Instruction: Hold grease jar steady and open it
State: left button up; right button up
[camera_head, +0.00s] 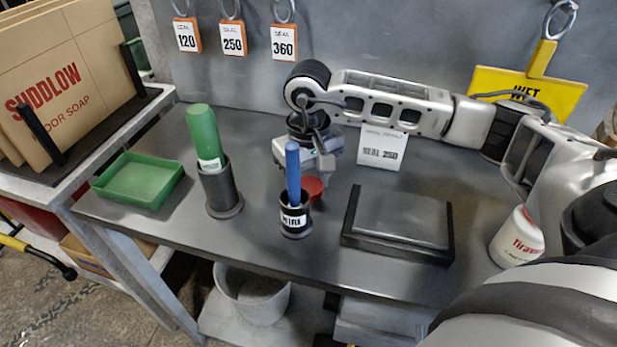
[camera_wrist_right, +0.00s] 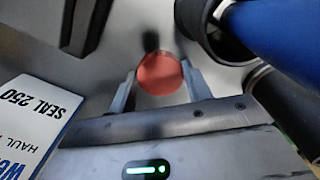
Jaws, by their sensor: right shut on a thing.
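A round red thing (camera_head: 313,187) is on the grey bench just behind the blue-handled tool; it looks like a lid, and I cannot tell whether a jar body is under it. In the right wrist view the red disc (camera_wrist_right: 160,73) sits between the two fingers. My right gripper (camera_head: 318,178) reaches down over the bench and is shut on this red thing. A white container with red lettering (camera_head: 517,240) stands at the bench's right end, apart from the gripper. My left gripper is not in view.
A blue-handled tool (camera_head: 293,170) stands in a black holder (camera_head: 295,222) close in front of the right gripper. A green-handled tool (camera_head: 203,135), a green tray (camera_head: 138,180), a dark flat plate (camera_head: 400,218) and a SEAL 250 card (camera_head: 382,150) are around.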

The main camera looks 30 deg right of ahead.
aim_at(308, 186)
jog(key=shift+f, duration=0.15)
jog(key=o, duration=1.1)
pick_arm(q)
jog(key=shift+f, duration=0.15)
pick_arm(e)
jog(key=shift+r, duration=0.35)
pick_arm(q)
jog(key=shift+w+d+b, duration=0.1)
jog(key=shift+b, duration=0.5)
pick_arm(e)
jog(key=shift+r, duration=5.9)
